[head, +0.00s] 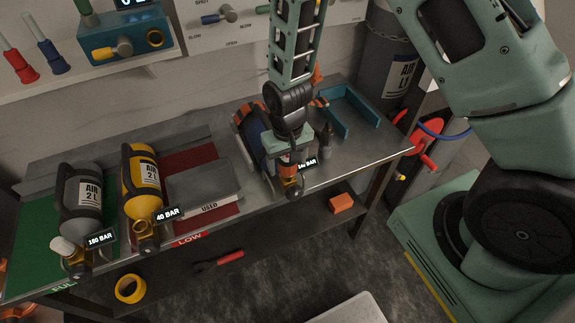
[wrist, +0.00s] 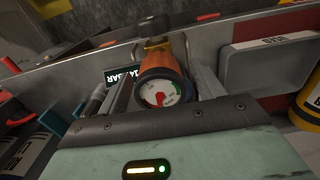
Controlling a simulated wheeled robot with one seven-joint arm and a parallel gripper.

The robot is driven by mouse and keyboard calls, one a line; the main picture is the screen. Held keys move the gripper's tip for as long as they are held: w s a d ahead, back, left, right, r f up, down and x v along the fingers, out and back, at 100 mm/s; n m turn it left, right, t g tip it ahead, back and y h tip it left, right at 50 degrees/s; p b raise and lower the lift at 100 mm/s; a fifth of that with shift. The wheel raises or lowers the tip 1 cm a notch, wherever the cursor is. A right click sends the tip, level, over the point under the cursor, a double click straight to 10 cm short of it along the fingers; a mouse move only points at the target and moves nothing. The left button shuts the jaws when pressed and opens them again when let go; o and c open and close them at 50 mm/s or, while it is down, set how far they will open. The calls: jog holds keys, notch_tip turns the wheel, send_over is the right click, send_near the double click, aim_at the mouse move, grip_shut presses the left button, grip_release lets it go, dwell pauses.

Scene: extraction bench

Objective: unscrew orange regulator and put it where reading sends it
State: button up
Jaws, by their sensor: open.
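The orange regulator (wrist: 162,62) shows a round white gauge face between my fingers in the wrist view. It sits at the brass valve of a blue cylinder with an orange guard (head: 240,120), lying on the bench. A small black display (head: 306,164) beside it reads in BAR; its digits are partly hidden. My gripper (head: 287,165) is open, pointing down around the regulator, with one finger on each side. Whether the fingers touch it I cannot tell. To the left are a green FULL area (head: 35,230) and a red LOW area (head: 192,240).
A grey cylinder (head: 82,192) reads 180 BAR and a yellow cylinder (head: 140,180) reads 40 BAR. A grey USED box (head: 205,190) stands between yellow and blue cylinders. A blue open bracket (head: 350,112) is at the bench's right. A lower shelf holds an orange block (head: 341,203).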

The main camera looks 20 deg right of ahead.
jog(key=m+p, duration=0.1)
jog(key=m, duration=0.6)
jog(key=shift+r, duration=0.15)
jog(key=m+p, duration=0.2)
jog(key=m, duration=0.2)
jog(key=shift+m, duration=0.4)
jog(key=m, duration=0.3)
jog(key=shift+p, duration=0.3)
jog(key=c, duration=1.1)
jog(key=n, duration=0.7)
jog(key=shift+f+b, duration=0.2)
jog(key=shift+b, duration=0.2)
jog(key=n, duration=1.4)
jog(key=shift+r+n, duration=0.15)
jog(key=shift+n, duration=0.15)
jog(key=n, duration=0.5)
jog(key=shift+n, duration=0.4)
jog(key=o, duration=1.1)
